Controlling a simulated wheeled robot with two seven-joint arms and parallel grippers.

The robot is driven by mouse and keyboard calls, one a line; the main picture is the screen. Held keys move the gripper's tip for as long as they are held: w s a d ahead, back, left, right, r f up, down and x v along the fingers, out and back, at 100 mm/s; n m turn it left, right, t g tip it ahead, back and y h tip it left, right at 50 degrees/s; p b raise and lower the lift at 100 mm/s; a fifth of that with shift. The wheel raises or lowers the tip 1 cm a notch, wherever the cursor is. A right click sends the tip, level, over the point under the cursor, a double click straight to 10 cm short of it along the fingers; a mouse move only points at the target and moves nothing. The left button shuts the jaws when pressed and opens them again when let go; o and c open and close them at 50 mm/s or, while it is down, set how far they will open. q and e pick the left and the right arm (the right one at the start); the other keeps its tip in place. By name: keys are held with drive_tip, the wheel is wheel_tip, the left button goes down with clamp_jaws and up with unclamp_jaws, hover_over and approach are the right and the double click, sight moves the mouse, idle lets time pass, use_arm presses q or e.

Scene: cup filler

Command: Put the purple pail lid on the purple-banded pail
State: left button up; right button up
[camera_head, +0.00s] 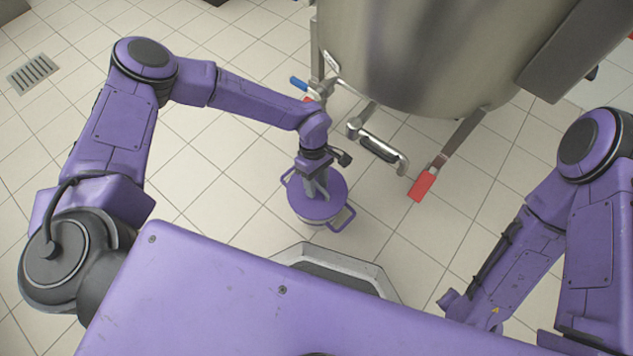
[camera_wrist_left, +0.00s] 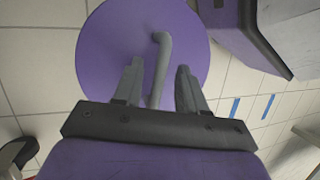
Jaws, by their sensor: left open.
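The purple pail lid (camera_head: 311,209) sits on top of the purple-banded pail (camera_head: 318,227) on the tiled floor, below the steel tank. The pail's purple side handles stick out on both sides; most of its body is hidden under the lid. In the left wrist view the round purple lid (camera_wrist_left: 115,45) carries a grey hooked handle (camera_wrist_left: 160,65). My left gripper (camera_head: 318,188) is over the lid, its fingers (camera_wrist_left: 157,75) open on either side of the handle. From these views I cannot tell whether the lid is fully seated. My right gripper is not clearly in view.
A large steel tank (camera_head: 420,50) on legs stands behind the pail, with a valve and outlet pipe (camera_head: 378,146) close to the right of my left wrist. A red foot piece (camera_head: 422,185) is at a tank leg. Tiled floor to the left is clear, with a drain grate (camera_head: 32,73).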

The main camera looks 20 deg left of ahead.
use_arm(q)
drive_tip(key=p+v, duration=0.4)
drive_tip(key=v, duration=0.8)
use_arm(e)
drive_tip(key=shift+m+t+h, duration=0.3)
drive_tip(key=r, duration=0.2)
drive_tip(key=w+r, duration=0.1)
drive_tip(key=r, duration=0.1)
drive_tip(key=shift+d+r, duration=0.1)
drive_tip(key=shift+d, duration=0.15)
use_arm(q)
drive_tip(key=shift+f, duration=0.15)
drive_tip(key=m+t+y, duration=0.1)
drive_tip(key=m+y, duration=0.1)
drive_tip(key=y, duration=0.3)
hover_over(288, 195)
wheel_tip(288, 195, down, 7)
drive_tip(key=shift+f, duration=0.15)
drive_tip(key=s+a+f+m+t, duration=0.1)
drive_tip(key=s+a+m+t, duration=0.3)
drive_tip(key=s+a, duration=0.7)
drive_tip(key=s+t, duration=0.1)
drive_tip(key=s, duration=0.2)
drive_tip(key=shift+s+t, duration=0.25)
drive_tip(key=shift+t, duration=0.15)
drive_tip(key=shift+a+f, duration=0.1)
